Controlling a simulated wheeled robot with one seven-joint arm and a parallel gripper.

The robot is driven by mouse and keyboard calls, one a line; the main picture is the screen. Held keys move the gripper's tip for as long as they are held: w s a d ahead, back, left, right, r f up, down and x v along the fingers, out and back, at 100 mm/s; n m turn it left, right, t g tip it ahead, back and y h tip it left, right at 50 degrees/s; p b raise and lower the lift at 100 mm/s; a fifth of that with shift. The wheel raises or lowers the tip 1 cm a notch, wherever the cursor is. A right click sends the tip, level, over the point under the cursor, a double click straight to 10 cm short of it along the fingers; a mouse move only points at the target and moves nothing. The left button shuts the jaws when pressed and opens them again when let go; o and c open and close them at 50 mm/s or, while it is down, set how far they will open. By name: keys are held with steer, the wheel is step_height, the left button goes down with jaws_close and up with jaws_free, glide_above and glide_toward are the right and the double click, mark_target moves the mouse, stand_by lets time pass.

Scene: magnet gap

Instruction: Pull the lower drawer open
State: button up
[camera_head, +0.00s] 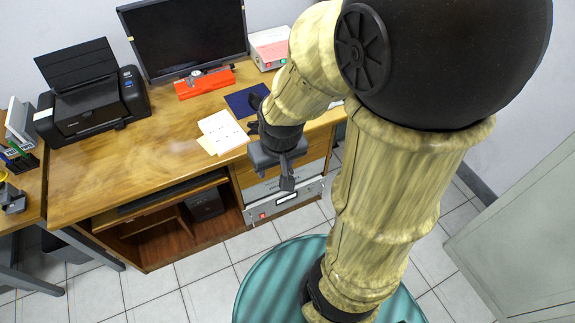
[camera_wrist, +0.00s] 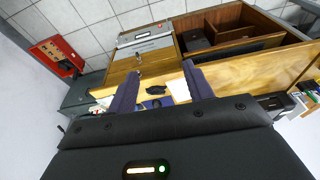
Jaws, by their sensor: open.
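The wooden desk (camera_head: 95,195) has a column of fronts under its right end. Wooden drawer fronts (camera_wrist: 150,64) sit above grey equipment panels (camera_head: 285,200); part of the column is hidden behind my gripper in the head view. A small handle or key (camera_wrist: 138,57) shows on the wooden front in the wrist view. My gripper (camera_head: 287,178) is open and empty, in front of the drawer column. In the wrist view its two fingers (camera_wrist: 160,82) stand apart, with the drawer fronts beyond them. No contact with a drawer is visible. I cannot tell whether any drawer is slightly out.
A monitor (camera_head: 185,38), a printer (camera_head: 88,103), an orange-red object (camera_head: 204,82) and papers (camera_head: 223,132) are on the desk. Below is an open shelf with a dark box (camera_head: 206,204). The tiled floor (camera_head: 205,290) before the desk is clear. A grey cabinet (camera_head: 520,225) stands right.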

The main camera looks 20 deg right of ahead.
steer(key=w+d+f+t+b, duration=0.3)
steer(key=w+f+b, duration=0.3)
steer(key=f+b, duration=0.55)
steer(key=w+d+f+n+t+b, duration=0.15)
steer(key=w+d+f+b, duration=0.35)
steer(key=f+b, duration=0.6)
steer(key=w+d+f+t+b, duration=0.2)
steer(key=w+f+t+b, duration=0.3)
steer(key=f+b, duration=0.65)
steer(key=m+t+b, duration=0.1)
steer(key=t+b, duration=0.5)
steer(key=b, duration=1.4)
glide_toward(293, 173)
steer(key=shift+w+d+y, duration=0.1)
steer(key=shift+w+y, duration=0.2)
steer(key=shift+w, duration=0.85)
steer(key=shift+w, duration=0.15)
steer(key=shift+w+p, duration=0.4)
steer(key=shift+w, duration=4.5)
